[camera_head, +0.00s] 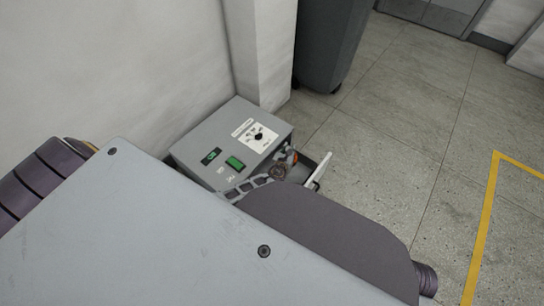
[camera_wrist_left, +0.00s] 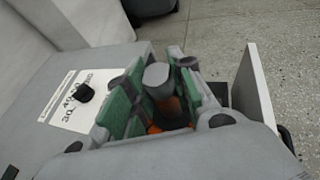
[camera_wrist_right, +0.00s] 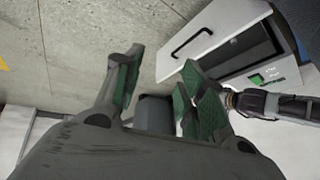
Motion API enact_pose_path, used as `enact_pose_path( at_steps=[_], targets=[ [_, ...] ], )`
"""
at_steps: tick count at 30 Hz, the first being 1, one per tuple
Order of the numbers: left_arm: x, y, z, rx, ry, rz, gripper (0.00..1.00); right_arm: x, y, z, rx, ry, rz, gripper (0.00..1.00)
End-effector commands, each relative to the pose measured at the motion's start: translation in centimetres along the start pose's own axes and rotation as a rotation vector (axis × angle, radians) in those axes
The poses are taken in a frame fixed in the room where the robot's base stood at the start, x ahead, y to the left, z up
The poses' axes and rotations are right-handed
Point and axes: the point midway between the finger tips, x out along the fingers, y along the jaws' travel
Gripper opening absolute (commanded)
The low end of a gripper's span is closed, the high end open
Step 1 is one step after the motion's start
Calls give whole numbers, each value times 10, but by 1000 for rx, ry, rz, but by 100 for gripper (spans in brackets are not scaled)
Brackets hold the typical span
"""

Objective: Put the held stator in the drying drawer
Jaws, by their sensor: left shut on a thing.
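The stator (camera_wrist_left: 170,108), with grey parts and orange windings, sits between the green-padded fingers of my left gripper (camera_wrist_left: 150,92) in the left wrist view. In the head view, my left gripper (camera_head: 285,163) is small and partly hidden by my arm, at the right side of the grey drying unit. The drying drawer (camera_head: 318,170) is pulled out there, and its pale front also shows in the left wrist view (camera_wrist_left: 252,88). The right wrist view shows the drawer front with a black handle (camera_wrist_right: 192,42). My right gripper (camera_wrist_right: 160,88) is open and empty.
The grey drying unit (camera_head: 232,145) has a dial, a display and a green button. It stands by a white wall (camera_head: 150,70). A dark grey bin (camera_head: 328,45) is behind it. Tiled floor with a yellow line (camera_head: 485,220) lies clear to the right.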

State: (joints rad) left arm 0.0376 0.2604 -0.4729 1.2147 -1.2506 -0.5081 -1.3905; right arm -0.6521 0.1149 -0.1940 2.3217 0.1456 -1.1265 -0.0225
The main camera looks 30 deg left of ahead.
Motion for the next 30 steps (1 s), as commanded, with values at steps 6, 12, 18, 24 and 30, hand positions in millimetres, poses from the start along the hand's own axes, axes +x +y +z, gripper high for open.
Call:
enact_pose_path(
  at_steps=[6, 12, 18, 24, 30],
  targets=[
    [3, 0, -21, 5, -1, -10, 0, 6, 0, 6, 3, -3, -3, 40],
    [5, 1, -41, 9, -2, -19, 0, 13, 0, 13, 8, -5, -7, 40],
    [7, 1, -61, 14, -1, -30, 0, 23, 0, 21, 15, -2, -14, 40],
    [10, 1, -84, 18, -1, -40, 0, 35, 0, 30, 25, 4, -24, 40],
    [13, 1, -106, 22, -2, -51, 0, 50, 0, 43, 38, 12, -34, 40]
  ],
)
